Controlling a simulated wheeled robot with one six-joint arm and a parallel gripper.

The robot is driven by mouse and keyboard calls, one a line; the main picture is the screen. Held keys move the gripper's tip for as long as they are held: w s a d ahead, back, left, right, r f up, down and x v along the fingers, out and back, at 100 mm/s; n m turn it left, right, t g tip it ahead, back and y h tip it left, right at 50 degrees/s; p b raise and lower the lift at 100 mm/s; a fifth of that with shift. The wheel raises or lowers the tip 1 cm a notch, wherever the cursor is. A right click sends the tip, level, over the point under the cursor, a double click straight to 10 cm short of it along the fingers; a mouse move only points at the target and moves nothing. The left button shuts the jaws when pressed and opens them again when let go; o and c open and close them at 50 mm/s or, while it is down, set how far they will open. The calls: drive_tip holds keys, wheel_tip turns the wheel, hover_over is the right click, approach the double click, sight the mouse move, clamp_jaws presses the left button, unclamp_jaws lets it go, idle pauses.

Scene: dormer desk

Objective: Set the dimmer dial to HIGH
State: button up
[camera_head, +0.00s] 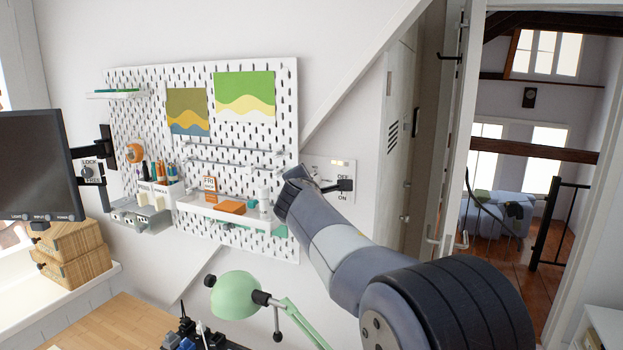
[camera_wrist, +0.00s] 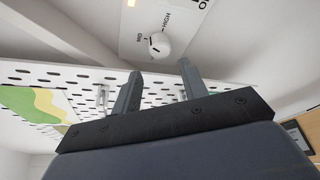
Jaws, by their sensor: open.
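The dimmer dial (camera_wrist: 160,46) is a round white knob on a pale wall plate, seen in the upper middle of the wrist view. The words MID and HIGH are printed around it, with MID to its left and HIGH above it. A small dark mark shows on the knob, but its exact setting is too small to read. My gripper (camera_wrist: 160,70) is open and empty, its two fingertips apart, just below the dial in the picture. I cannot tell whether they touch it. In the head view my wrist covers part of the wall plate (camera_head: 342,165), and the dial is not clear there.
A black lever (camera_head: 345,186) marked OFF and ON is on the same plate, close to my gripper. The white pegboard (camera_head: 240,142) with shelves is on the left. A green lamp (camera_head: 236,294) stands below, and an open doorway is on the right.

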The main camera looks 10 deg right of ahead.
drive_tip(key=p+x, duration=0.2)
drive_tip(key=x, duration=0.5)
drive_tip(key=shift+w, duration=0.2)
drive_tip(key=c, duration=0.7)
drive_tip(key=shift+f+b, duration=0.2)
drive_tip(key=shift+b, duration=0.15)
drive_tip(key=shift+f+m+t+h+b, duration=0.25)
drive_tip(key=shift+m+t+b, duration=0.55)
drive_tip(key=shift+m+b, duration=2.4)
drive_tip(key=shift+f+m+t+h+b, duration=0.2)
drive_tip(key=shift+m+t+b, duration=0.7)
drive_tip(key=shift+b, duration=4.55)
drive_tip(key=shift+f+m+t+h+b, duration=0.2)
drive_tip(key=shift+m+t+b, duration=0.5)
drive_tip(key=shift+m+b, duration=2.55)
drive_tip(key=shift+n+b, duration=0.85)
drive_tip(key=shift+b, duration=0.25)
